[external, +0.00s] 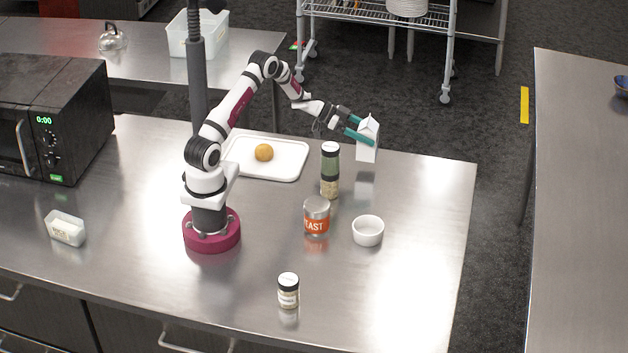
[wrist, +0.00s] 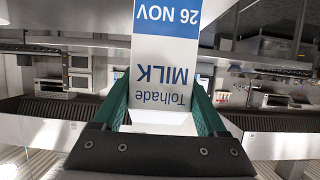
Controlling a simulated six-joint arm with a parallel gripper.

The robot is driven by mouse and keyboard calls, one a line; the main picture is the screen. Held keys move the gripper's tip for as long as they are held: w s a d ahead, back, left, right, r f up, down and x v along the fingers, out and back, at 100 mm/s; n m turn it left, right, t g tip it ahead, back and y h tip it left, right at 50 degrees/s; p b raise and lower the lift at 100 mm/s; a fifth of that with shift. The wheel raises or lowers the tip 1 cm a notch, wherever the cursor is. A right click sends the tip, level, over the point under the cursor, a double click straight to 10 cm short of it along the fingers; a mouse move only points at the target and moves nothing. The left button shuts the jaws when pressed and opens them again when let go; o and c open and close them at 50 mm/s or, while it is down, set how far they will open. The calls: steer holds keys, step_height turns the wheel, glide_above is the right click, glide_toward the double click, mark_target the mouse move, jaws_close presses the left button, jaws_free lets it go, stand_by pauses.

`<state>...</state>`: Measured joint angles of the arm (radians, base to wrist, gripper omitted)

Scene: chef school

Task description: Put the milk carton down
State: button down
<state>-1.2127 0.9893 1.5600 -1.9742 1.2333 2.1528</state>
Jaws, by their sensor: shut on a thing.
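The milk carton (external: 367,140) is white with a peaked top. In the wrist view the carton (wrist: 166,75) shows blue print, "Tolhade MILK" and a blue "26 NOV" band, upside down. The gripper (wrist: 168,110) has one teal finger on each side of it. Whether the carton's base touches the table cannot be told for certain.
A white tray (external: 286,170) with a round brown item (external: 264,152) lies left of the carton. A tall jar (external: 330,165), a yeast tin (external: 317,215), a white bowl (external: 368,231) and a small jar (external: 288,290) stand nearer. The table's right side (external: 425,215) is clear.

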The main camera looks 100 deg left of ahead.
steer(key=shift+f, duration=1.9)
steer(key=shift+f, duration=0.1)
jaws_free()
steer(key=v, duration=1.2)
